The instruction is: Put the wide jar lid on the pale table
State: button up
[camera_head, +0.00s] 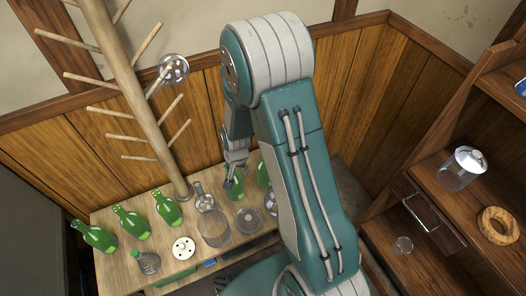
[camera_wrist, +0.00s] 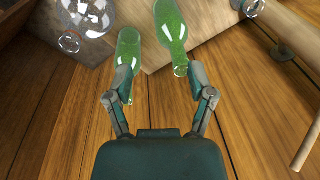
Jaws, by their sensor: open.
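A wide clear jar stands on the wooden shelf at right in the head view, with a silvery, knobbed jar lid (camera_head: 470,158) on top. The pale table (camera_head: 118,270) is at lower left, with bottles and glassware on it. My gripper (camera_head: 236,160) is over the back of this table, far left of the lid. In the wrist view my gripper (camera_wrist: 160,80) is open, with nothing between its fingers. Two green bottles (camera_wrist: 130,48) show by the fingertips; I cannot tell if they touch. The lid is not in the wrist view.
A wooden peg rack (camera_head: 135,90) rises behind the table. Several green bottles (camera_head: 130,221), a white holed disc (camera_head: 183,250) and a glass beaker (camera_head: 213,230) crowd the tabletop.

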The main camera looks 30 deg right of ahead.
jog(key=s+r+n+t, duration=0.2)
jog(key=s+r+n, duration=0.15)
jog(key=r, duration=1.65)
jog(key=s+r+n+t, duration=0.2)
jog(key=s+r+n, duration=0.1)
jog(key=s+r, duration=0.9)
jog(key=s, duration=0.3)
jog(key=shift+s+d+r, duration=0.15)
jog(key=shift+d+r, duration=0.05)
jog(key=shift+d, duration=0.05)
